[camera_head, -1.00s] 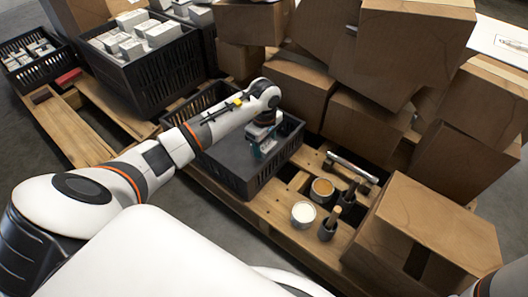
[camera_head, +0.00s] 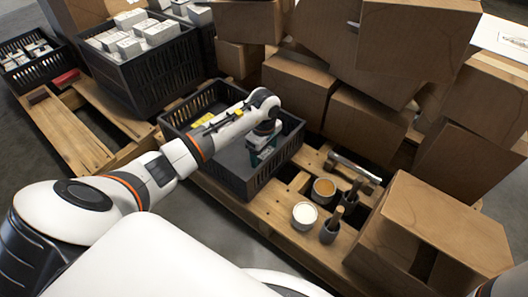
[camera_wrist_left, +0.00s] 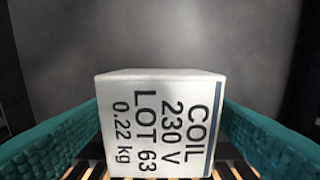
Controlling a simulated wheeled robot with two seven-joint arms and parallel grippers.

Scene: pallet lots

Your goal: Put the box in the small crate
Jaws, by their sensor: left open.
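My left gripper (camera_head: 262,152) is inside the middle black crate (camera_head: 236,180), near its right side. Its teal fingers are open. In the left wrist view, the fingers stand on either side of a white box (camera_wrist_left: 160,124) printed "COIL 230 V LOT 63 0.22 kg". The box lies between them; I cannot tell whether either finger touches it. In the head view the wrist and fingers mostly hide the box. A smaller black crate (camera_head: 32,72) at the far left holds several pale boxes. My right gripper is out of view.
A larger black crate (camera_head: 150,88) full of pale boxes stands behind. Cardboard boxes (camera_head: 365,125) are piled at the back right. A white-topped pot (camera_head: 304,216), an orange-topped pot (camera_head: 323,190) and tools lie on the wooden pallet (camera_head: 270,208). A red item (camera_head: 66,79) lies at left.

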